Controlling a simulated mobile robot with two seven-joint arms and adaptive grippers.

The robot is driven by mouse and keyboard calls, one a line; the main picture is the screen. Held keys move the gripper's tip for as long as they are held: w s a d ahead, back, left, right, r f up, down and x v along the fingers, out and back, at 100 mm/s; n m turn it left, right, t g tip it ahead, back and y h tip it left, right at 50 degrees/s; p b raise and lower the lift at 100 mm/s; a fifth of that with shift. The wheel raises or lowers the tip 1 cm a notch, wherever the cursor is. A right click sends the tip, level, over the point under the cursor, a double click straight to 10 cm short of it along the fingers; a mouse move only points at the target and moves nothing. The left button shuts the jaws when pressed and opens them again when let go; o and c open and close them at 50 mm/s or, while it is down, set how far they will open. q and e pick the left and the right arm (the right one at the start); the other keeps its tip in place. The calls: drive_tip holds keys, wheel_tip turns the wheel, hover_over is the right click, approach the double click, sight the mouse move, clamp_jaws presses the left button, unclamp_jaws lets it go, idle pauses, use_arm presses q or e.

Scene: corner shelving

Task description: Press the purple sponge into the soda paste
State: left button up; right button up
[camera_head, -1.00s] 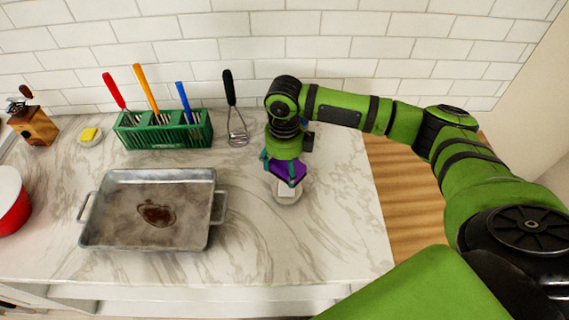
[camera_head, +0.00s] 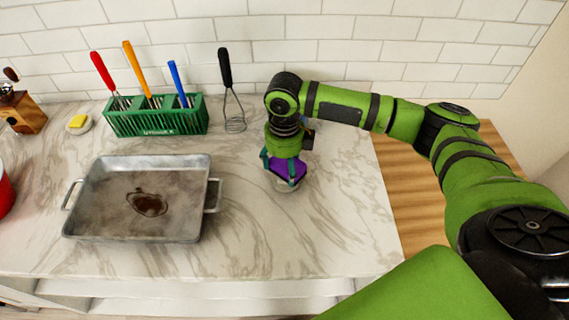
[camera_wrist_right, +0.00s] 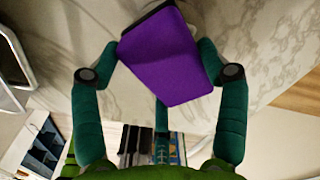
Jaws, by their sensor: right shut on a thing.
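The purple sponge (camera_head: 287,170) is held in my right gripper (camera_head: 279,167), whose teal fingers are shut on its sides. It also shows large in the right wrist view (camera_wrist_right: 170,58), slightly tilted, with a dark strip along its far edge. The small pale dish of soda paste (camera_head: 291,187) is under the sponge on the counter; only part of its rim shows. The white paste is hidden by the sponge, so I cannot tell how firmly the two touch. My left gripper is not in view.
A metal roasting pan (camera_head: 190,165) with a brown stain stands left on the marble counter (camera_head: 255,250). The counter in front of the dish is clear.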

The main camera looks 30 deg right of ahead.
sight(284, 165)
drive_tip(key=shift+f, duration=0.5)
idle(0.8)
drive_tip(key=shift+s+f, duration=0.1)
idle(1.8)
wheel_tip(284, 165, up, 7)
drive_tip(key=p, duration=0.7)
drive_tip(key=shift+p, duration=0.4)
idle(0.5)
